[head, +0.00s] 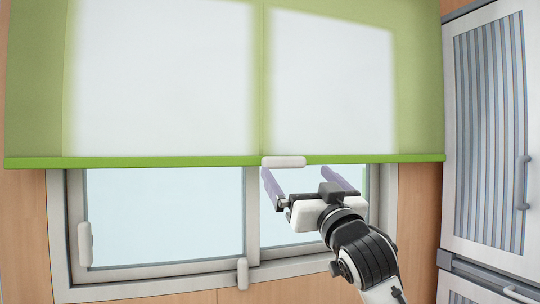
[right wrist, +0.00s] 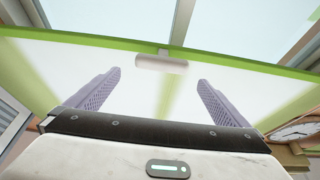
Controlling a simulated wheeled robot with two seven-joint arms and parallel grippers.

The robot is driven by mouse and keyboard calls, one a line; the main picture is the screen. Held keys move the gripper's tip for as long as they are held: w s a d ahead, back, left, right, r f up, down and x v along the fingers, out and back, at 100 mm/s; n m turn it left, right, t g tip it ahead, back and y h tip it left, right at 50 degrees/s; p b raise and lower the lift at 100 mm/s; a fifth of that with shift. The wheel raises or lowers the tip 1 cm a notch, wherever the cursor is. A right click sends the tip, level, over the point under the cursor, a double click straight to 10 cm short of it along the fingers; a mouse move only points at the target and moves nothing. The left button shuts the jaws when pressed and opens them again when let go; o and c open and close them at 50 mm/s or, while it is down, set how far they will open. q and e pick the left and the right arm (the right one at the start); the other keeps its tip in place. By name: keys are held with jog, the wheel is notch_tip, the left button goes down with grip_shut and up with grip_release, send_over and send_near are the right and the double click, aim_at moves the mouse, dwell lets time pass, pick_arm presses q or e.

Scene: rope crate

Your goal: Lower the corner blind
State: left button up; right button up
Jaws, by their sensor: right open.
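The green translucent blind (head: 40,90) hangs over the upper part of the window, its bright green bottom bar (head: 130,162) crossing just above mid-window. A white pull handle (head: 284,162) sits at the middle of the bar; it also shows in the right wrist view (right wrist: 162,64). My right gripper (head: 303,175) is open and empty, its two purple-grey fingers pointing up toward the bar just below the handle. In the right wrist view the handle lies between and beyond the fingertips (right wrist: 159,77), apart from them. My left gripper is not in view.
The window frame (head: 150,277) below the blind has white latches at left (head: 85,244) and bottom middle (head: 242,273). A white cabinet with striped panels (head: 490,130) stands close at the right. A round clock (right wrist: 297,131) shows at the wrist view's lower right.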

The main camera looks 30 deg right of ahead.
aim_at(287, 161)
jog(key=p+x, duration=0.2)
jog(key=x, duration=0.6)
jog(key=shift+w+a, duration=0.1)
jog(key=shift+w, duration=0.2)
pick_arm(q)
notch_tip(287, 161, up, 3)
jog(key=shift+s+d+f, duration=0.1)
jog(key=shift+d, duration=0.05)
pick_arm(e)
jog(key=shift+w+r, duration=0.1)
jog(key=shift+w, duration=0.25)
jog(key=shift+c, duration=0.3)
jog(key=c, duration=1.3)
pick_arm(q)
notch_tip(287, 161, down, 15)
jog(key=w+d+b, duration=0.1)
jog(key=b, duration=1.8)
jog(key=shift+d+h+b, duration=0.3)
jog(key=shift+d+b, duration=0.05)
pick_arm(e)
jog(key=shift+f, duration=19.4)
